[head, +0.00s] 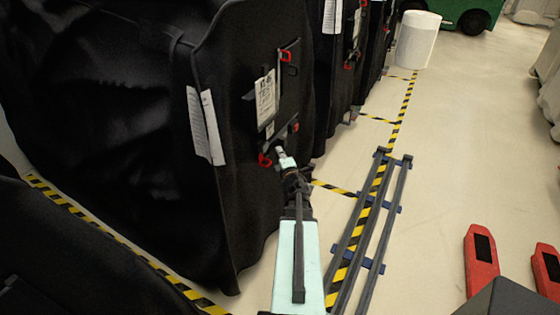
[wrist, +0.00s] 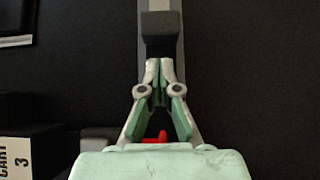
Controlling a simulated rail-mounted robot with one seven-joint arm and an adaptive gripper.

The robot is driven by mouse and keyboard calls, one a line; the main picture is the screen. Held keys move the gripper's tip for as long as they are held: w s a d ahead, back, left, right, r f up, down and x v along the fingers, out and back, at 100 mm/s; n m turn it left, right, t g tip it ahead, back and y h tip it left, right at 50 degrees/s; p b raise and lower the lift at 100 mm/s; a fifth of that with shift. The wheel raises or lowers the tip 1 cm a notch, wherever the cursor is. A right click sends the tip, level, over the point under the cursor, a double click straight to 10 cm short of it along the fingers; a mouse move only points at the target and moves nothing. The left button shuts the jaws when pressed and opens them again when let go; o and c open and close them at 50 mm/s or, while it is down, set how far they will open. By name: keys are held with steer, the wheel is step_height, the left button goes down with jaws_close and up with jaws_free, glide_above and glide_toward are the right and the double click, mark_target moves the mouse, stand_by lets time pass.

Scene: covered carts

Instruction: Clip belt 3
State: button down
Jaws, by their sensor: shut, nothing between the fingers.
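The black covered cart (head: 235,190) fills the left of the head view. Its front face carries a lower grey belt with a red buckle part (head: 265,160) at the left and another red part (head: 295,127) at the upper right. A "CART 3" label (wrist: 15,162) shows at the lower left of the wrist view. My gripper (head: 279,147) is at this lower belt, its fingers shut and empty. In the wrist view my fingertips (wrist: 158,68) are close to a dark block (wrist: 158,46) on a grey strap (wrist: 160,8). Whether they touch is unclear. A red piece (wrist: 156,138) shows behind the fingers.
An upper buckle with red parts (head: 286,57) and a paper label (head: 265,98) sit higher on the cover. More covered carts (head: 335,70) stand behind. A floor rail (head: 372,225) runs along the right. Red forks (head: 481,262) lie at the lower right. Open floor extends beyond.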

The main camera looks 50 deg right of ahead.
mark_target(282, 142)
steer(key=shift+w+d, duration=0.15)
steer(key=shift+d, duration=1)
steer(key=d, duration=0.3)
steer(key=d+p, duration=0.1)
steer(key=d, duration=0.1)
steer(key=shift+w+d+r, duration=0.1)
steer(key=shift+w, duration=0.3)
steer(key=shift+d, duration=0.1)
